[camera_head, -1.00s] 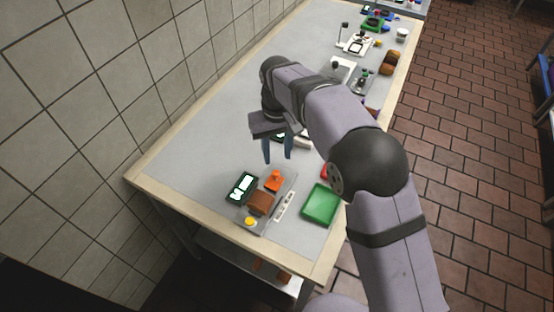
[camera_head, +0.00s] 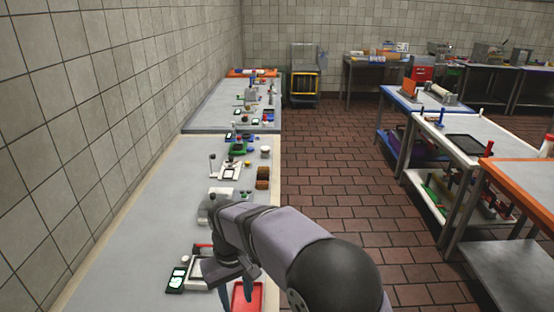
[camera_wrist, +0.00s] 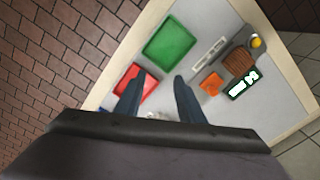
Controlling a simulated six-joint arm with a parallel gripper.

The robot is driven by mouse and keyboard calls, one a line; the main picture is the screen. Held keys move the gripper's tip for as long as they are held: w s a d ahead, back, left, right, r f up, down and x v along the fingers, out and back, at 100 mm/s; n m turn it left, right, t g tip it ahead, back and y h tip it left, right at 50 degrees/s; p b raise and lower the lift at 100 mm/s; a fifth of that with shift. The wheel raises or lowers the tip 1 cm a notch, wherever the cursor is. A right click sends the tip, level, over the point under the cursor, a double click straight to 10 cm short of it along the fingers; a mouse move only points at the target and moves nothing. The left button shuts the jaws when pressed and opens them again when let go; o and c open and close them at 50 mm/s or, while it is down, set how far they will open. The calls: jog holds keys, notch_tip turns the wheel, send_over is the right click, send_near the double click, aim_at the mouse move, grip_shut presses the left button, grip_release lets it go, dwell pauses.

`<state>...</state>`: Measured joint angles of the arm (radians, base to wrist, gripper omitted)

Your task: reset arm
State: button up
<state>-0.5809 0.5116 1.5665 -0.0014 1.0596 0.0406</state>
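My gripper (camera_wrist: 158,95) shows in the wrist view with its two blue-grey fingers spread apart and nothing between them. It hangs above the grey tabletop (camera_wrist: 212,22), close to a red tray (camera_wrist: 150,86) and a green tray (camera_wrist: 170,42). In the head view my gripper (camera_head: 236,290) is at the bottom, over the near part of the table. The red tray (camera_head: 256,292) shows partly behind it there. My arm hides part of the table's right side.
In the wrist view an orange block (camera_wrist: 211,84), a brown block (camera_wrist: 239,62), a yellow button (camera_wrist: 257,43) and a dark display (camera_wrist: 244,84) sit on the table. Farther along in the head view are brown pieces (camera_head: 262,177). The table's left part is clear.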

jog(key=s+d+m, duration=0.2)
jog(key=s+d, duration=0.1)
jog(key=d, duration=0.6)
jog(key=s+d+m, duration=0.2)
jog(key=s+d, duration=0.1)
jog(key=d, duration=0.5)
jog(key=s+d+f+m, duration=0.2)
jog(key=s+d+f, duration=0.1)
jog(key=s+d, duration=0.5)
jog(key=shift+s+d, duration=0.15)
jog(key=shift+s, duration=1.05)
